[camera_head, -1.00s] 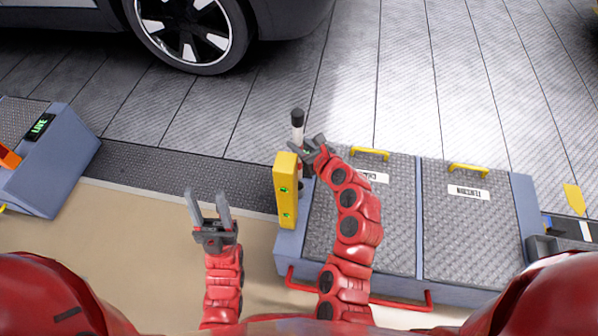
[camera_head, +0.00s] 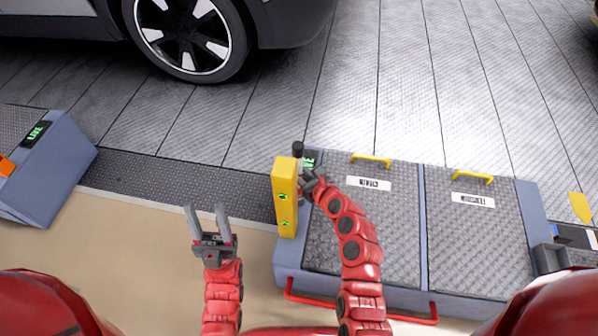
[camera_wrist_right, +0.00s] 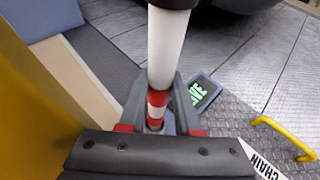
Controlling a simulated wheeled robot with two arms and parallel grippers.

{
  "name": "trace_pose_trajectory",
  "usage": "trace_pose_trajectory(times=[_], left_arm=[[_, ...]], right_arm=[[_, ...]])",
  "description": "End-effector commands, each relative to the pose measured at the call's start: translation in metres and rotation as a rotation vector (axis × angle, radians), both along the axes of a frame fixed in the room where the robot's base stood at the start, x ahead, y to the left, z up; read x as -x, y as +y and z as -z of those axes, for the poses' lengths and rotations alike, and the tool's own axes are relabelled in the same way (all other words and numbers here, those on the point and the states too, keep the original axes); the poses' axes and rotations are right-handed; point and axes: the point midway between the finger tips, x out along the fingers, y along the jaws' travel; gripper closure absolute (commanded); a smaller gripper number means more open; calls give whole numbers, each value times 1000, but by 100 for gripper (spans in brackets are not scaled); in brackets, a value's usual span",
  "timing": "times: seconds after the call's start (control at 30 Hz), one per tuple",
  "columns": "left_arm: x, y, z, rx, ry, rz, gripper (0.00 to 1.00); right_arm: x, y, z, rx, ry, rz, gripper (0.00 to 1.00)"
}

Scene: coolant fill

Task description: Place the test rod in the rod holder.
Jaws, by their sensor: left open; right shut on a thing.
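The test rod has a black tip (camera_head: 298,148). In the right wrist view its white shaft (camera_wrist_right: 166,48) and red-and-white banded part show. My right gripper (camera_wrist_right: 155,108) is shut around the banded part. In the head view this gripper (camera_head: 306,181) is beside the upper right side of a yellow upright block (camera_head: 285,200) with green marks, which looks like the rod holder. The block hides most of the rod's lower part, so I cannot tell whether the rod is seated. My left gripper (camera_head: 209,222) is open and empty, left of the block.
A chequered-plate cabinet (camera_head: 365,235) with yellow handles stands right of the block. A small green-lit screen (camera_head: 310,160) is at its far left corner. A blue-grey box (camera_head: 45,185) stands at the left. A car wheel (camera_head: 190,35) is beyond. The floor between is clear.

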Motion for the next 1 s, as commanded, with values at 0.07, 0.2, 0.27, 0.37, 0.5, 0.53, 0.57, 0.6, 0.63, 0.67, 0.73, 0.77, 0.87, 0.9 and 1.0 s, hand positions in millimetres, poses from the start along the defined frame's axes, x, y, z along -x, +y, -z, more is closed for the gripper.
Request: trace_pose_trajectory(times=[0.07, 0.2, 0.27, 0.37, 0.5, 0.53, 0.57, 0.6, 0.63, 0.67, 0.73, 0.77, 0.87, 0.9, 1.0], left_arm=[[0, 0, 1, 0, 0, 0, 50], [0, 0, 0, 0, 0, 0, 50], [0, 0, 1, 0, 0, 0, 50], [0, 0, 1, 0, 0, 0, 50], [0, 0, 0, 0, 0, 0, 50], [0, 0, 0, 0, 0, 0, 50], [0, 0, -1, 0, 0, 0, 50], [0, 0, -1, 0, 0, 0, 50], [0, 0, -2, 0, 0, 0, 50], [0, 0, -3, 0, 0, 0, 50], [0, 0, -5, 0, 0, 0, 50], [0, 0, -7, 0, 0, 0, 50], [0, 0, -11, 0, 0, 0, 50], [0, 0, -12, 0, 0, 0, 50], [0, 0, -15, 0, 0, 0, 50]], right_arm=[[0, 0, 3, -2, 1, 1, 100], [0, 0, 2, -1, 1, 0, 43], [0, 0, 2, -1, 1, 0, 38], [0, 0, 2, -1, 1, 0, 38], [0, 0, 2, 0, 0, 0, 38], [0, 0, 1, 0, 0, 0, 38], [0, 0, -1, 1, -1, 0, 38], [1, -1, -3, 0, 0, 1, 38], [3, -3, -4, -1, 1, 3, 38], [6, -5, -5, -1, 0, 3, 38], [14, -10, -10, -3, 0, 4, 38], [19, -13, -12, -3, 1, 5, 38], [36, -25, -20, -3, 1, 7, 38], [43, -29, -24, -2, 0, 6, 38], [60, -40, -32, -3, 1, 7, 38]])
